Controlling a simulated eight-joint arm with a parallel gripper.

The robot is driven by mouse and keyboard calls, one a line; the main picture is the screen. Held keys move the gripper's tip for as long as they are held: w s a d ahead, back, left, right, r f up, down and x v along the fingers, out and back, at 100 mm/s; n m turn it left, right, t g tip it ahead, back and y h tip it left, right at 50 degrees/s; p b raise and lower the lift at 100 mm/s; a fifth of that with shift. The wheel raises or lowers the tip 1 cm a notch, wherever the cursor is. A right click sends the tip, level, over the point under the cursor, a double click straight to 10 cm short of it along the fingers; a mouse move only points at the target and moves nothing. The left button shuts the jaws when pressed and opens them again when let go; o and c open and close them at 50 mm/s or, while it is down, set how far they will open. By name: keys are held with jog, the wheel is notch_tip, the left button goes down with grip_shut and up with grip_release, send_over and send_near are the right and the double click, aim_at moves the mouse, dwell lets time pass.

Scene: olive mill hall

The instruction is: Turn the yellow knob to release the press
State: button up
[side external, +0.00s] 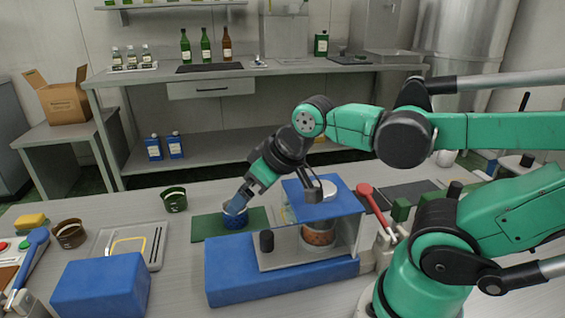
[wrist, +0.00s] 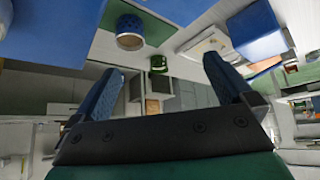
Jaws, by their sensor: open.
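The press (side external: 315,215) seems to be the blue-based unit with a blue top plate and a jar inside its clear-sided frame. A dark knob (side external: 266,240) stands at its front left. I cannot make out a yellow knob in either view. My gripper (side external: 236,204) has blue fingers and is left of the press, angled down over the green mat (side external: 208,227) and close to a blue cup (side external: 235,220). In the wrist view the fingers of my gripper (wrist: 165,85) are apart with nothing between them, and the blue cup (wrist: 130,27) is beyond them.
A red-handled lever (side external: 372,205) stands right of the press. A blue block (side external: 100,287), a grey tray (side external: 104,240) with a yellow-handled item, a dark green cup (side external: 173,199) and a brown cup (side external: 69,233) are to the left. A yellow sponge (side external: 31,221) lies far left.

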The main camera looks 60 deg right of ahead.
jog(key=shift+s+a+f, duration=0.15)
jog(key=shift+a+f, duration=0.1)
jog(key=shift+f, duration=0.05)
